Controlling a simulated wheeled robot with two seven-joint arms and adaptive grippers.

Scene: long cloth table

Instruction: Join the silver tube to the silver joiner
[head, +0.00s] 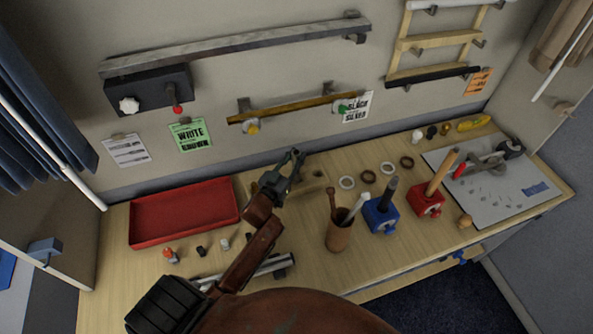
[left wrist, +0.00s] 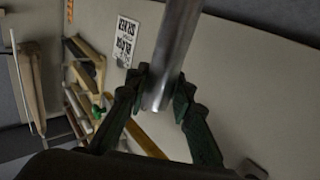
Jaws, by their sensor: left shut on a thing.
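My left gripper (head: 294,160) is above the back of the table, to the right of the red tray. In the left wrist view the gripper (left wrist: 158,95) is shut on the silver tube (left wrist: 178,45), near the tube's lower end. The tube runs up out of the top of that view. In the head view the held tube is hard to make out. A small light grey piece (head: 225,243) stands among dark ones in front of the tray; I cannot tell whether it is the silver joiner. My right gripper is not in view.
A red tray (head: 184,212) lies at left. A brown cup (head: 339,237) with sticks, a blue block (head: 381,216) and a red block (head: 425,202) stand right of my arm, with several rings behind. A silver bar (head: 272,265) lies near the front edge, partly behind my arm.

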